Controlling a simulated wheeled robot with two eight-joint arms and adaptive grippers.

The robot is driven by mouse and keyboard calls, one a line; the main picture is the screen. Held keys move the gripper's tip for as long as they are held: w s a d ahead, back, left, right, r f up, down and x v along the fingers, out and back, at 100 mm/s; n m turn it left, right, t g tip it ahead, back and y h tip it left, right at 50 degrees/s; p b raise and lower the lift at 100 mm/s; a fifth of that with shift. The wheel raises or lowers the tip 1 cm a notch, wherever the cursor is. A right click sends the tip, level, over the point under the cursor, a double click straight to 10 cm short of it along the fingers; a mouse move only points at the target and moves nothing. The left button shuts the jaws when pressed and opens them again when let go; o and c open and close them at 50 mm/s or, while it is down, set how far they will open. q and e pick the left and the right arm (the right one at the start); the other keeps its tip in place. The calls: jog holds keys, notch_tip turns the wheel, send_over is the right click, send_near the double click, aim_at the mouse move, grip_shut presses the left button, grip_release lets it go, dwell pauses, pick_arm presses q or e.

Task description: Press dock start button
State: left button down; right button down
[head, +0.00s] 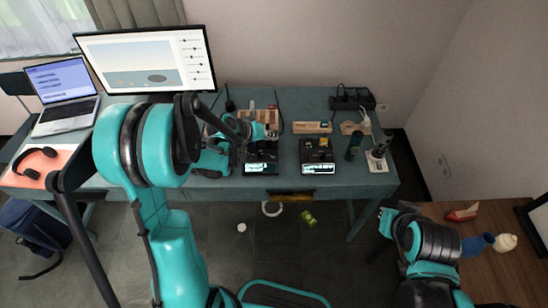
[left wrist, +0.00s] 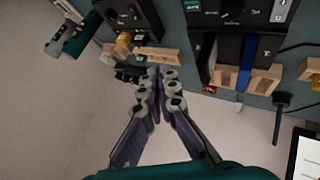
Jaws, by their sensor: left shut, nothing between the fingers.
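Two black dock units with lit screens stand on the blue-grey desk (head: 350,183), a left one (head: 262,158) and a right one (head: 318,155). In the left wrist view two dark units with knobs show at the top edge, one at the middle right (left wrist: 236,14) and one at the left (left wrist: 124,14). I cannot make out which control is the start button.
A monitor (head: 146,62), a laptop (head: 62,92) and headphones (head: 38,160) are at the left. A wooden holder (head: 312,127), a power strip (head: 352,98) and a dark cylinder (head: 354,147) stand at the desk's right. A wooden table (head: 490,268) is at lower right.

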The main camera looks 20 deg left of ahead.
aim_at(272, 158)
pick_arm(q)
jog(key=shift+f, duration=0.15)
notch_tip(272, 158, down, 8)
jog(key=b, duration=0.7)
jog(key=shift+f, duration=0.25)
dwell(0.9)
jog(key=shift+f+b, duration=0.4)
jog(key=shift+f+b, duration=0.3)
jog(key=shift+b, duration=0.05)
dwell(0.4)
jog(key=shift+r, duration=0.15)
jog(key=shift+r+p, duration=0.5)
jog(key=shift+r, duration=0.1)
